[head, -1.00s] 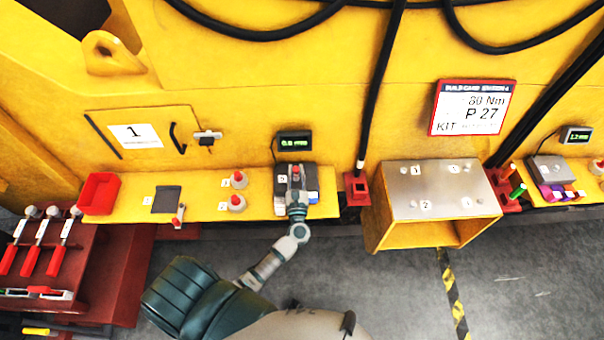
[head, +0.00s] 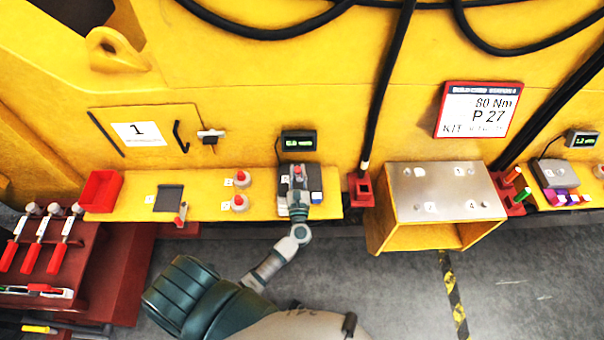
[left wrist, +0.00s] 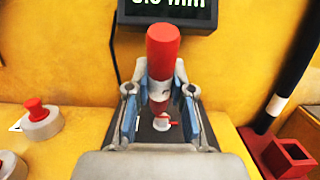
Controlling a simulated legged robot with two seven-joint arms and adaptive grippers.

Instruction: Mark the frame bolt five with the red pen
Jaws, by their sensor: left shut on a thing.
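My left gripper (head: 298,182) is shut on a red cylinder with a white band, which looks like the red pen (head: 298,169). In the left wrist view the pen (left wrist: 162,55) stands roughly upright between the two fingers of the gripper (left wrist: 160,98). Its lower end is over a dark block (head: 314,174) under a small display (head: 298,141). Just below the pen is a small pale round piece with a bit of red (left wrist: 162,123); I cannot tell whether they touch. The gripper hides most of the block, and I cannot make out bolt five. My right gripper is not in view.
Two red-topped buttons (head: 241,179) stand left of the block, beyond them a red bin (head: 101,190). To the right are a red socket (head: 361,189), a metal plate with numbered bolts (head: 445,192) and a red holder (head: 510,192) with orange and green pens. A cable (head: 387,90) hangs nearby.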

